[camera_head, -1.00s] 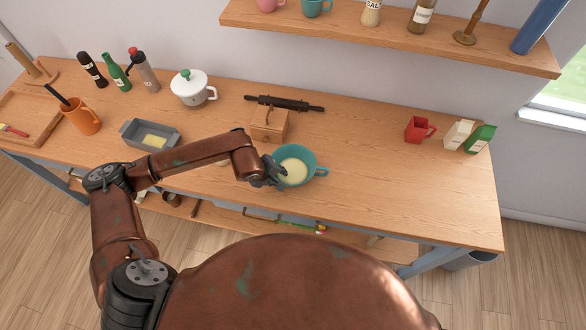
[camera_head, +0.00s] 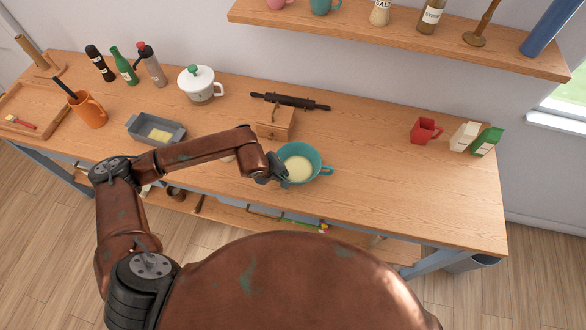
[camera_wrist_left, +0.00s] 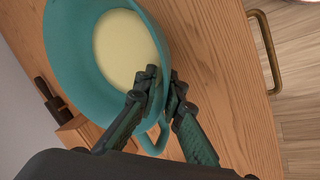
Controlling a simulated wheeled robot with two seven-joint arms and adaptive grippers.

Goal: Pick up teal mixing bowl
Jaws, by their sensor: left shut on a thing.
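The teal mixing bowl (camera_head: 319,158) is right of my left gripper in the head view, over the table's front part, with pale yellow contents. It also fills the upper left of the left wrist view (camera_wrist_left: 72,62). My left gripper (camera_head: 276,173) is shut on the bowl's near-left side. In the wrist view its fingers (camera_wrist_left: 163,88) straddle the rim beside a teal loop handle, one finger inside the bowl. Another handle sticks out at the bowl's right side. I cannot tell whether the bowl's base touches the table. My right gripper is not in view.
The wooden table (camera_head: 400,190) is clear right of the bowl. A wooden box (camera_head: 274,125) and dark rolling pin (camera_head: 290,101) lie behind it. A grey tin (camera_head: 145,130) and white lidded pot (camera_head: 199,86) stand left.

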